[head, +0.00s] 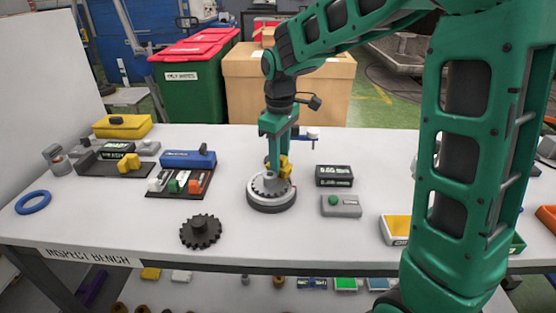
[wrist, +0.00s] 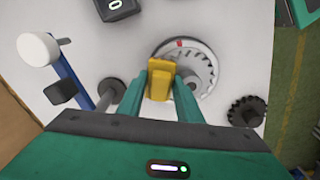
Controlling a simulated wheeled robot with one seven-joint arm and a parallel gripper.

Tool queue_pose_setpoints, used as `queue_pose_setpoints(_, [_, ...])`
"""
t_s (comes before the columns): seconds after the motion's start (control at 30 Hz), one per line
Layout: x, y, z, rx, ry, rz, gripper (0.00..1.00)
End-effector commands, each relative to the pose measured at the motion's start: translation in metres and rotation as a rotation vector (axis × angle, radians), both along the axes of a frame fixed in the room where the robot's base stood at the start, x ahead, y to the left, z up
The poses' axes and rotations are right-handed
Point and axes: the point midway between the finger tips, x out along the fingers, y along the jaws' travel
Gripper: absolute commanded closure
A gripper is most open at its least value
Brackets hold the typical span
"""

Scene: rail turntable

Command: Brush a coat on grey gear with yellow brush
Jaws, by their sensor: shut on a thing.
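A round turntable (head: 271,205) with a pale rim stands near the middle of the bench, and a grey gear (head: 267,187) sits on it. In the wrist view the turntable (wrist: 206,47) and grey gear (wrist: 205,72) lie just beyond my fingers. My gripper (head: 279,163) points down over the gear, shut on the yellow brush (head: 285,168). The brush (wrist: 160,82) shows between the fingers in the wrist view. Its lower end is close to the gear, but I cannot tell whether it touches. The fingers hide part of the gear.
A dark gear (head: 200,231) lies on the bench front left of the turntable. A black box (head: 333,176) and a grey box with a green button (head: 341,206) are to the right. A black tray (head: 181,193) with coloured blocks and a blue ring (head: 33,202) are to the left.

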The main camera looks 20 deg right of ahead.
Motion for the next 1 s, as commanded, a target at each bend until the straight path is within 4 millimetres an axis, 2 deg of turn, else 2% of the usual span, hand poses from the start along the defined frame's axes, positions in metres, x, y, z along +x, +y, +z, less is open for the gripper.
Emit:
queue_pose_setpoints(0.03, [-0.0056, 0.0072, -0.0026, 0.004, 0.015, 0.021, 0.86])
queue_pose_setpoints(0.2, [-0.0063, 0.0083, -0.0029, 0.005, 0.017, 0.024, 0.86])
queue_pose_setpoints(1.0, [0.0018, -0.0015, -0.0027, 0.003, 0.012, 0.014, 0.86])
